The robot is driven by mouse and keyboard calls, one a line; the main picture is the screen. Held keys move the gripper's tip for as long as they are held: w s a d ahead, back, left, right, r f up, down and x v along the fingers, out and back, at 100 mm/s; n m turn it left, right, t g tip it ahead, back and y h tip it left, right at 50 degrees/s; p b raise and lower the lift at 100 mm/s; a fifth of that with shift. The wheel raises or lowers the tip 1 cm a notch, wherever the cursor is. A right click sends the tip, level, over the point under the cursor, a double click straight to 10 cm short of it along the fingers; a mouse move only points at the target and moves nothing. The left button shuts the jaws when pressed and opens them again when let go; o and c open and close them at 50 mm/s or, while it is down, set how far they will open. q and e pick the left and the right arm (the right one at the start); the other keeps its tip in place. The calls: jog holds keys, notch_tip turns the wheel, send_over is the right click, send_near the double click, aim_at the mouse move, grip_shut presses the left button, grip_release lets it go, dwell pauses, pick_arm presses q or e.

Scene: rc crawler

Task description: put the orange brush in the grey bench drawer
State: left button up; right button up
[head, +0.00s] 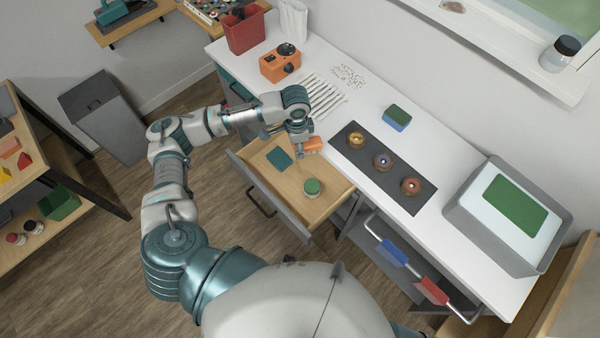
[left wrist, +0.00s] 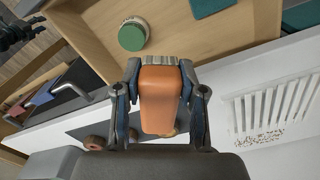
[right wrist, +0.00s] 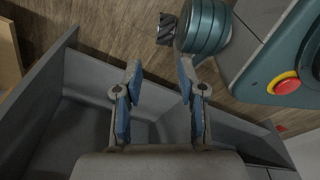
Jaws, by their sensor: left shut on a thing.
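My left gripper (head: 300,146) is shut on the orange brush (head: 313,144), over the back right part of the open grey bench drawer (head: 328,210). In the left wrist view the brush (left wrist: 160,98) sits between both fingers of the gripper (left wrist: 159,78), with its grey end toward the drawer's wooden inside. The drawer is pulled out and holds a green-lidded jar (head: 312,188) and a teal flat piece (head: 279,158). My right gripper (right wrist: 158,85) is open and empty in the right wrist view, over a grey bin-like thing (right wrist: 75,120). The head view does not show it.
The white bench top (head: 370,112) carries a dark tray (head: 365,165) with three round parts, a green-blue sponge (head: 397,117), white strips (head: 322,95) and an orange device (head: 280,63). A rail (head: 425,280) with blue and red pieces is right of the drawer.

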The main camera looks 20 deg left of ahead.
pick_arm(q)
jog(key=s+a+f+m+b, duration=0.2)
jog(key=a+f+m+b, duration=0.15)
jog(key=f+m, duration=0.25)
jog(key=m+b, duration=0.2)
jog(key=m, duration=0.4)
send_near(280, 181)
notch_tip(280, 181, down, 2)
jog(key=shift+w+d+f+m, duration=0.1)
jog(key=shift+d+f+m, duration=0.05)
jog(key=shift+m, duration=0.15)
jog(key=f, duration=0.1)
jog(key=f+b, duration=0.1)
jog(key=f, duration=0.2)
jog(key=shift+a+f, duration=0.3)
jog(key=shift+d, duration=0.15)
pick_arm(e)
jog(key=w+a+r, duration=0.2)
jog(key=w+r, duration=0.2)
jog(key=w, duration=0.5)
jog(key=shift+w+a, duration=0.25)
jog(key=shift+a, duration=0.1)
pick_arm(q)
jog(key=shift+d, duration=0.1)
jog(key=o, duration=1.1)
jog(key=shift+o, duration=0.2)
